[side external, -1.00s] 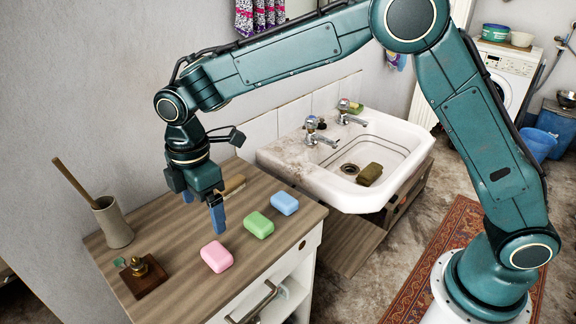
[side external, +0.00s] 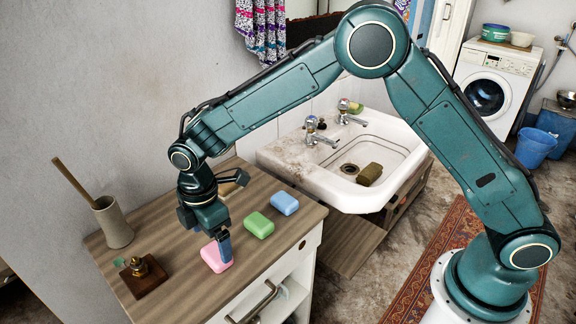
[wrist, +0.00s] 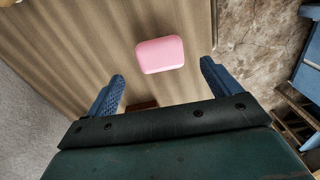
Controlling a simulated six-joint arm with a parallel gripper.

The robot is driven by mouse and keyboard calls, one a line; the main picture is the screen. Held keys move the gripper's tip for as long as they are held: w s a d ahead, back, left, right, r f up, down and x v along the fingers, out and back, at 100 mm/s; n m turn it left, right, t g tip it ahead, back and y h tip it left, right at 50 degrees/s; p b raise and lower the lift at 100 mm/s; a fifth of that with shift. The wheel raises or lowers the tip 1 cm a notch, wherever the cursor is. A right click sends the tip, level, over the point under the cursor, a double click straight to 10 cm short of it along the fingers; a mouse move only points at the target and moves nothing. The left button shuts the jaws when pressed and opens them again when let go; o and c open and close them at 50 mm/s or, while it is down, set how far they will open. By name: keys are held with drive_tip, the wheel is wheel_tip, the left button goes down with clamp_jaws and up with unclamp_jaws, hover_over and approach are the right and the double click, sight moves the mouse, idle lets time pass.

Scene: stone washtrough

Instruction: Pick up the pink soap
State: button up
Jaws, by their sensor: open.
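The pink soap (side external: 214,258) lies on the wooden top of the cabinet, nearest the front of the soaps. In the wrist view the pink soap (wrist: 160,55) is beyond the fingertips, near the middle of the gap between them. My gripper (side external: 224,248) points down over the soap, and one blue finger hides part of it in the side view. In the wrist view my gripper (wrist: 162,70) is open with its two blue fingers apart and nothing between them. I cannot tell the exact height of the fingertips above the soap.
A green soap (side external: 258,225) and a blue soap (side external: 285,203) lie to the right on the cabinet top (side external: 185,290). A brush holder (side external: 113,224) and a small brass item on a wooden block (side external: 145,281) stand left. The white sink (side external: 300,174) is behind right.

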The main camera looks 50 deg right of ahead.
sight(215, 252)
drive_tip(key=shift+f, duration=0.1)
drive_tip(key=shift+s+d+f, duration=0.1)
drive_tip(key=shift+f, duration=1.15)
drive_tip(key=shift+d+f, duration=0.1)
drive_tip(key=shift+f, duration=1.15)
drive_tip(key=shift+c, duration=0.2)
drive_tip(key=c, duration=1)
